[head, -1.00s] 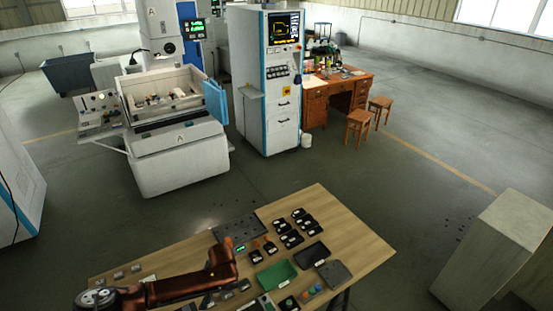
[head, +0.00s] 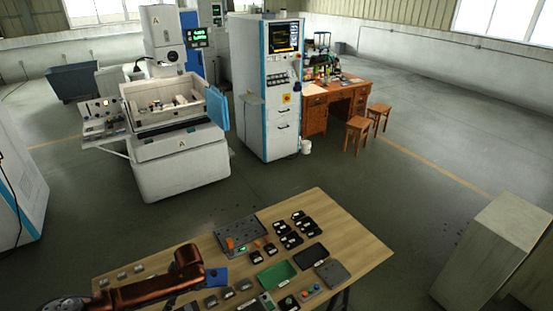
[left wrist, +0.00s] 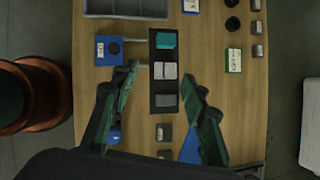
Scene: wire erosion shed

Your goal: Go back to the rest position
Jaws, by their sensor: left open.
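My left arm comes in from the left in the head view, with its red-brown link over the near-left part of the table (head: 345,232). My left gripper (left wrist: 161,73) shows in the left wrist view with its two green and dark fingers spread apart and nothing held between them. Below the gap lies a narrow black tray (left wrist: 153,89) with a teal block (left wrist: 166,40) and grey blocks in it. In the head view the gripper's fingers cannot be made out behind the arm. My right gripper is in neither view.
The table holds a dark grey tray (head: 229,231), a green tray (head: 278,275), a black tray (head: 310,254) and several small dark blocks. A blue piece (head: 216,276) lies close to my arm. A pale box-like cabinet (head: 500,240) stands right of the table.

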